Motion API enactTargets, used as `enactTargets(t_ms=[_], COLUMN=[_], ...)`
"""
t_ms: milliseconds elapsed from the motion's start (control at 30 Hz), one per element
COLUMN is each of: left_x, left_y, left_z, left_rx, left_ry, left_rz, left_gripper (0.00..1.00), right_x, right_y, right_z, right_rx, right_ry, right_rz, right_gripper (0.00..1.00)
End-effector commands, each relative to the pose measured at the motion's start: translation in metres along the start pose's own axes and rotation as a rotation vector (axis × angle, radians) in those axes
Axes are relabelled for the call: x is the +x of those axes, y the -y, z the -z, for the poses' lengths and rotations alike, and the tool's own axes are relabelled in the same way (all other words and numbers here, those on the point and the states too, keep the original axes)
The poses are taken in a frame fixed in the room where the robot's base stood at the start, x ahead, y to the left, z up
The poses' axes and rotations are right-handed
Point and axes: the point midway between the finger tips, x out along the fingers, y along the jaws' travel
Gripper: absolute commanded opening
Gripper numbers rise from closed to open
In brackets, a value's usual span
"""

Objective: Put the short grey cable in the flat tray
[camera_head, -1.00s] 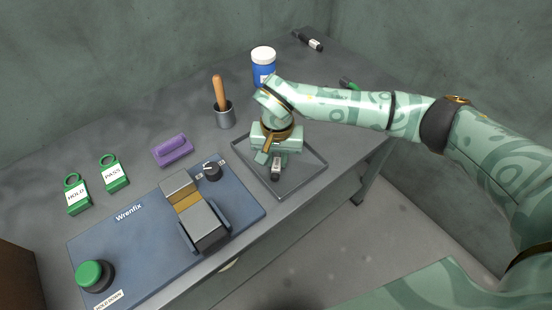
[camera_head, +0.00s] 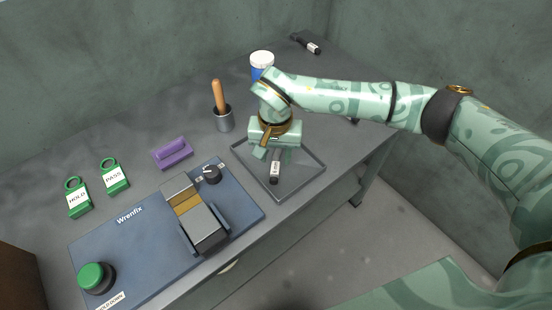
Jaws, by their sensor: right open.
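The flat tray (camera_head: 306,181) is a dark, thin-rimmed square near the table's front edge, right of the blue fixture. A short dark grey piece with a white label, which looks like the short grey cable (camera_head: 274,172), lies in the tray. My right gripper (camera_head: 268,153) is over the tray, just behind the cable's upper end. It is open, and its fingers look apart from the cable, though the gripper hides part of that end. My left gripper is out of view.
A blue Wrenfix fixture (camera_head: 150,245) fills the front left. Behind it are green HOLD (camera_head: 78,199) and PASS (camera_head: 114,178) tags and a purple block (camera_head: 172,153). A cup with a wooden handle (camera_head: 223,120), a white-lidded blue jar (camera_head: 262,60) and another dark labelled piece (camera_head: 306,43) stand farther back.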

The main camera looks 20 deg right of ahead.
Motion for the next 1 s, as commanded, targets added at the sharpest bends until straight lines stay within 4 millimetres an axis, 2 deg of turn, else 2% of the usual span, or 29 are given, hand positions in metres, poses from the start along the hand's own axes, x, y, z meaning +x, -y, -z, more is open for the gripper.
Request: enactTargets(t_ms=[33,200,400,1000], left_x=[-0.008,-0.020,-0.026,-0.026], left_y=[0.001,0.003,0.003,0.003], left_z=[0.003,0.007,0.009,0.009], left_rx=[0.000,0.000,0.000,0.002], left_ry=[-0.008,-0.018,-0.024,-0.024], left_rz=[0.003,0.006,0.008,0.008], left_gripper=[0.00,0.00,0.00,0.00], right_x=[-0.021,-0.059,-0.085,-0.089], right_y=[0.000,0.000,0.000,0.000], right_z=[0.001,0.001,0.000,0.000], right_rx=[-0.002,0.000,-0.001,0.000], right_ry=[-0.009,-0.008,-0.004,-0.001], right_rz=[0.003,0.002,0.001,0.000], right_gripper=[0.41,0.41,0.41,0.41])
